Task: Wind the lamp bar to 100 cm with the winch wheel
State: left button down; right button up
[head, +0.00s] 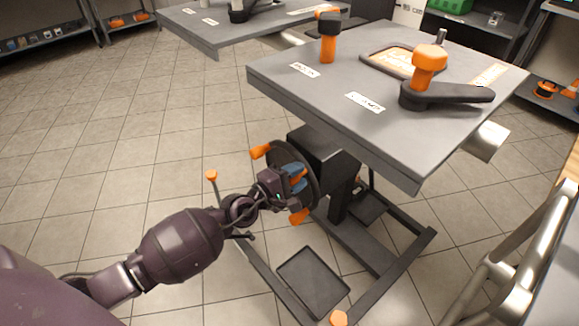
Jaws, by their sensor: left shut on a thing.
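The winch wheel (314,178) is a dark ring with orange handles, mounted on a black box under the front of the grey table. My left gripper (291,178) comes in from the lower left and is shut on the winch wheel, near its middle, on an orange part. The arm and gripper hide part of the wheel. My right gripper is not in view.
The grey table (290,82) carries a black lever with an orange knob (429,62), another orange-and-black knob (328,40) and a framed panel. A dark base frame (384,278) stands on the tiles. A metal rail (490,275) is at right. The left floor is clear.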

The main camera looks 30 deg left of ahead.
pick_arm(q)
jog(key=shift+s+d+f+m, duration=0.3)
jog(key=shift+d+f+m, duration=0.15)
jog(key=shift+f+m, duration=0.25)
jog(key=shift+d+f, duration=0.1)
jog(key=shift+f, duration=0.1)
jog(key=shift+s, duration=0.1)
jog(key=c, duration=0.7)
grip_release()
jog(key=shift+c, duration=0.2)
jog(key=shift+r, duration=0.2)
